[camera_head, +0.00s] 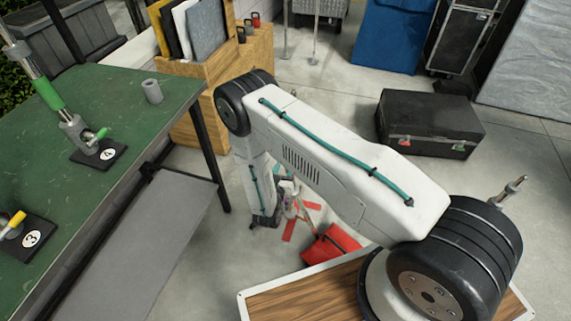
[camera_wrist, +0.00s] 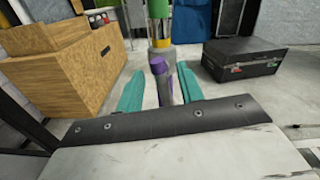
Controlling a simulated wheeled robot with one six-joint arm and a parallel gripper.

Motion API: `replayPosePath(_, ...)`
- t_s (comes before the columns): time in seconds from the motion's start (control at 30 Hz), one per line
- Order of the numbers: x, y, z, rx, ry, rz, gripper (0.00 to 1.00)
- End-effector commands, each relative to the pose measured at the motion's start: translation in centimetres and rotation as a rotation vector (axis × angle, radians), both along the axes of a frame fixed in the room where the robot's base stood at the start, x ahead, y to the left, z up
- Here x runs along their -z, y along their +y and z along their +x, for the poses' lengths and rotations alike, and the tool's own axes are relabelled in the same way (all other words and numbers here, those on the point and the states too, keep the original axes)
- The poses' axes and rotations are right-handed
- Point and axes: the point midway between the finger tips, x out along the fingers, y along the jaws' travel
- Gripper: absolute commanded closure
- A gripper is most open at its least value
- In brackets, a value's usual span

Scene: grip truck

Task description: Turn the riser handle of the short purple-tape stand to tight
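In the wrist view a purple handle (camera_wrist: 158,66) with a grey end sticks out toward me from a grey collar (camera_wrist: 162,54) on an upright stand. Above the collar are a yellow band (camera_wrist: 160,43) and a green section (camera_wrist: 158,10). My gripper (camera_wrist: 160,72) is open, with one teal finger on each side of the handle. Gaps show between the fingers and the handle; contact is not visible. In the head view, my arm largely hides the stand (camera_head: 290,200), and the handle cannot be made out.
A red bag (camera_head: 331,243) and red floor strips lie by the stand. A green-topped table (camera_head: 120,85) with numbered clamp pieces is on the left. A wooden crate (camera_head: 250,55) stands behind; it also shows in the wrist view (camera_wrist: 70,75). A black case (camera_head: 430,123) sits right on open floor.

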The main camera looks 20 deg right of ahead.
Motion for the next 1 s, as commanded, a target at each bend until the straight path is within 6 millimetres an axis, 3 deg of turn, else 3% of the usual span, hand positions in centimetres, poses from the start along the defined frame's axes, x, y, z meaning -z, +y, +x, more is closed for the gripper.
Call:
replayPosePath(0.33, 0.0, 3.1, -4.3, -0.003, 0.001, -0.001, 0.63)
replayPosePath(1.0, 0.2, 3.0, -4.9, 0.012, 0.009, 0.001, 0.63)
